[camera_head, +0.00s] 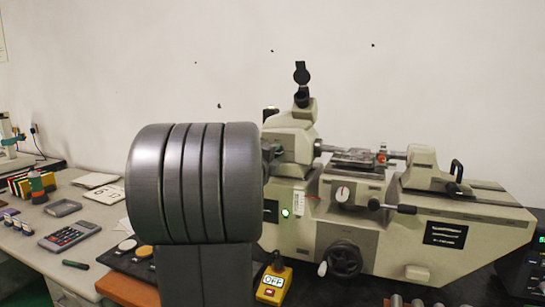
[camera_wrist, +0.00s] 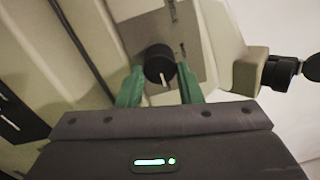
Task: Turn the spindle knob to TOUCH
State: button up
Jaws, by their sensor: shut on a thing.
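In the wrist view the black spindle knob (camera_wrist: 159,62) sits on a grey plate (camera_wrist: 188,25) on the machine's pale body. A white pointer line on the knob points toward the bottom of the picture, slightly right. My gripper (camera_wrist: 160,76) has green fingers on either side of the knob and is shut on it. Any lettering on the plate is too small and blurred to read. In the head view my thick grey arm hides the gripper, and I cannot make out this knob there.
The cream measuring machine (camera_head: 440,235) stands on a dark bench, with a dial, handwheel (camera_head: 343,259) and eyepiece (camera_head: 301,75). A yellow box with an OFF sign (camera_head: 273,284) stands in front. A calculator (camera_head: 69,235) and tray (camera_head: 63,208) lie on the left bench.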

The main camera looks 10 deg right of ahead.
jog(key=o, duration=1)
jog(key=shift+c, duration=0.2)
jog(key=v, duration=1.3)
jog(key=shift+s+a+b, duration=0.25)
jog(key=shift+s+b, duration=0.1)
jog(key=shift+f, duration=0.1)
jog(key=x, duration=1.4)
jog(key=shift+p, duration=0.35)
jog(key=shift+s, duration=0.1)
